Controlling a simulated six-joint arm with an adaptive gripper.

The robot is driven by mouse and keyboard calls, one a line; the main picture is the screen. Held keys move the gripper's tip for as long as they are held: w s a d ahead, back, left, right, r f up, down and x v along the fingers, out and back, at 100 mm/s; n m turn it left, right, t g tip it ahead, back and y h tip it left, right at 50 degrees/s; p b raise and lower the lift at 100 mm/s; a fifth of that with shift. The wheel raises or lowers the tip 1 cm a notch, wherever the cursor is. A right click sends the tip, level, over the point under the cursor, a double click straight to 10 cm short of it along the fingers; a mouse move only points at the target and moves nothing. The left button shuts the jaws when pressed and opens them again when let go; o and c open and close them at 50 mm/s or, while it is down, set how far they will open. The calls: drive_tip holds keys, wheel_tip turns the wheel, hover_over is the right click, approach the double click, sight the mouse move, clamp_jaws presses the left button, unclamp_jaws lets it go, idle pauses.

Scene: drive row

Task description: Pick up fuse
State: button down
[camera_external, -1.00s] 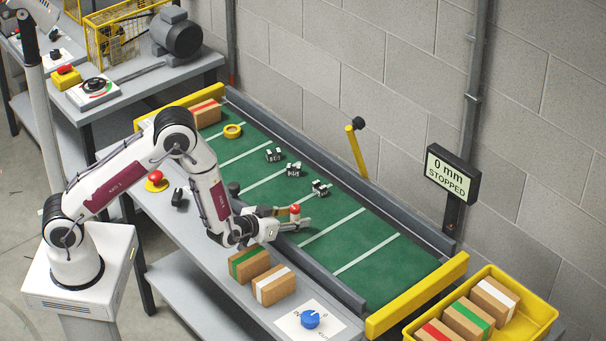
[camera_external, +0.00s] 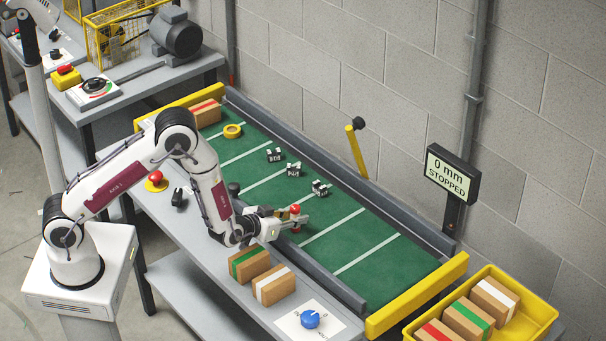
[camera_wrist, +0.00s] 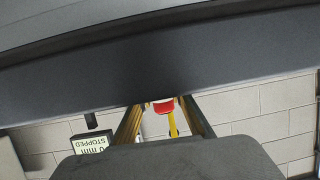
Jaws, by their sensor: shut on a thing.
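The fuse (camera_external: 295,210) is a small upright piece with a red top, at the near edge of the green conveyor. My gripper (camera_external: 291,220) is level and shut on it, with a finger on each side. In the wrist view the fuse's red top (camera_wrist: 163,106) shows between the tips of my two fingers (camera_wrist: 162,112). The fuse's lower part is largely hidden by the fingers in the external view. Whether its base touches anything is hard to tell.
Several small black-and-white parts (camera_external: 293,170) and a yellow ring (camera_external: 232,131) lie on the stopped conveyor (camera_external: 375,275). Cardboard boxes (camera_external: 273,286) and a blue knob (camera_external: 310,319) are on the near ledge. A yellow crate (camera_external: 537,318) holds boxes at lower right.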

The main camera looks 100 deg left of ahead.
drive_tip(key=shift+r, duration=0.2)
drive_tip(key=shift+r, duration=4.8)
